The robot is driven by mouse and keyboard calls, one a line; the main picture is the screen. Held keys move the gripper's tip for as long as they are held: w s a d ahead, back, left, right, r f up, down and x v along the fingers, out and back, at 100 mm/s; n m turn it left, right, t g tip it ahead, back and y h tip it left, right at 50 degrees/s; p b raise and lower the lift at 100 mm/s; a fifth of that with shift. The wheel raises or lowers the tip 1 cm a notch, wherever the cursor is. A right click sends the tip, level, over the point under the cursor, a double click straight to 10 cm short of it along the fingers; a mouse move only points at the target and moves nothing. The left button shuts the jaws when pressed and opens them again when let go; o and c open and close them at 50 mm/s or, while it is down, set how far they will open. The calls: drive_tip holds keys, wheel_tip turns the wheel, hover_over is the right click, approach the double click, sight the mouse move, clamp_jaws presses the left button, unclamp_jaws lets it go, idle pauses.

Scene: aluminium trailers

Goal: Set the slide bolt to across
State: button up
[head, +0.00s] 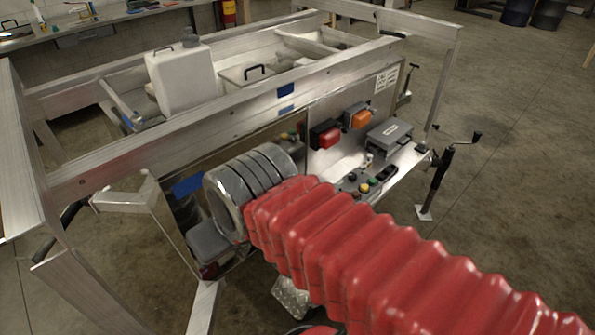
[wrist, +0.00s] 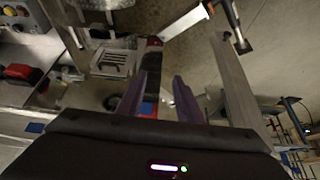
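I cannot make out the slide bolt with certainty in either view. In the wrist view my gripper (wrist: 160,80) shows as two purple fingers standing apart, with nothing visibly held between them.
The aluminium trailer frame (head: 200,125) spans the head view, with a white canister (head: 181,78) in it. A panel carries red (head: 324,134) and orange (head: 361,115) units, a grey box (head: 390,136) and buttons. A crank jack (head: 441,180) stands right. Open floor lies beyond.

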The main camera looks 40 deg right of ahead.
drive_tip(key=shift+o, duration=0.5)
drive_tip(key=shift+w+d, duration=0.1)
drive_tip(key=shift+w, duration=0.05)
drive_tip(key=w+d+f+t+h, duration=0.2)
drive_tip(key=w+d+f, duration=0.1)
drive_tip(key=w+d, duration=0.9)
drive_tip(key=w+d+f+t+h, duration=0.3)
drive_tip(key=w+d, duration=0.5)
drive_tip(key=d, duration=0.9)
drive_tip(key=d+f+n+t+y, duration=0.1)
drive_tip(key=d+f, duration=0.4)
drive_tip(key=s+d+f+t+y, duration=0.3)
drive_tip(key=s+f+t, duration=0.3)
drive_tip(key=s+f, duration=0.4)
drive_tip(key=shift+s+d+m+y, duration=0.15)
drive_tip(key=shift+s+m+y, duration=0.15)
drive_tip(key=shift+s+y, duration=0.45)
drive_tip(key=shift+w+f, duration=0.1)
drive_tip(key=shift+w, duration=0.05)
